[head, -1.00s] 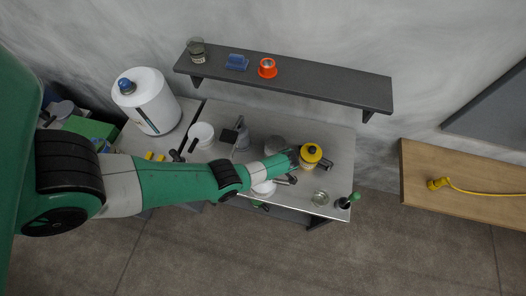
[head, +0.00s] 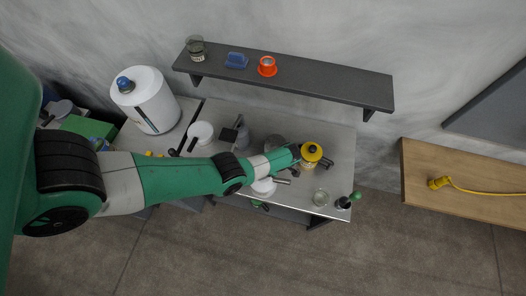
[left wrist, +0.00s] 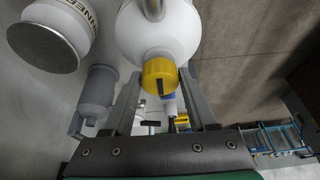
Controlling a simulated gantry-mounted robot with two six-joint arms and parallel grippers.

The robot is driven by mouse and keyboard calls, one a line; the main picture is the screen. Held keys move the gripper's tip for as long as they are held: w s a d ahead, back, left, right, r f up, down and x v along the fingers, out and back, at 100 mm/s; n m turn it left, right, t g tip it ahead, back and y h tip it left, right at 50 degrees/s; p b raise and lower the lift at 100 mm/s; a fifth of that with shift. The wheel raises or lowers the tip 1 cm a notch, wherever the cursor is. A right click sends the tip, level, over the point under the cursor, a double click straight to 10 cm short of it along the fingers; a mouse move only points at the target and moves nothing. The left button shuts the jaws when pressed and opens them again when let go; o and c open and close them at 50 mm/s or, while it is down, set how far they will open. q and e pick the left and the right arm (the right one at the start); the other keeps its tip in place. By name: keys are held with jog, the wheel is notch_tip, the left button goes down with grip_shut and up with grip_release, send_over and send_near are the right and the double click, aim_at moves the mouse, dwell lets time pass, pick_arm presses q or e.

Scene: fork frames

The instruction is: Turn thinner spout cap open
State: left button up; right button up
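In the left wrist view a white rounded container has a yellow cap (left wrist: 160,76) with a dark slot. My left gripper (left wrist: 158,88) has one finger on each side of this cap, with narrow gaps; it looks open. In the head view my left gripper (head: 297,154) is beside a yellow-topped container (head: 311,150) on the metal table; the fingers are small and partly hidden there. A white can (left wrist: 66,28) in the left wrist view carries lettering of which "NNER" shows. My right gripper is not in view.
A large white canister with a blue cap (head: 148,102) stands at left. A grey shelf (head: 330,88) on the wall holds a glass, a blue block and an orange cup.

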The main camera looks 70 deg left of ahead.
pick_arm(q)
jog(key=shift+o, duration=1.4)
jog(key=shift+r, duration=0.15)
jog(key=p+v, duration=0.1)
jog(key=v, duration=0.2)
jog(key=shift+w+d+r+p, duration=0.1)
jog(key=shift+w+r+p, duration=0.1)
jog(key=shift+r+p, duration=0.15)
jog(key=v, duration=0.7)
jog(key=shift+r+b, duration=0.25)
jog(key=shift+b, duration=0.15)
jog(key=shift+w+d, duration=0.1)
jog(key=shift+d, duration=0.1)
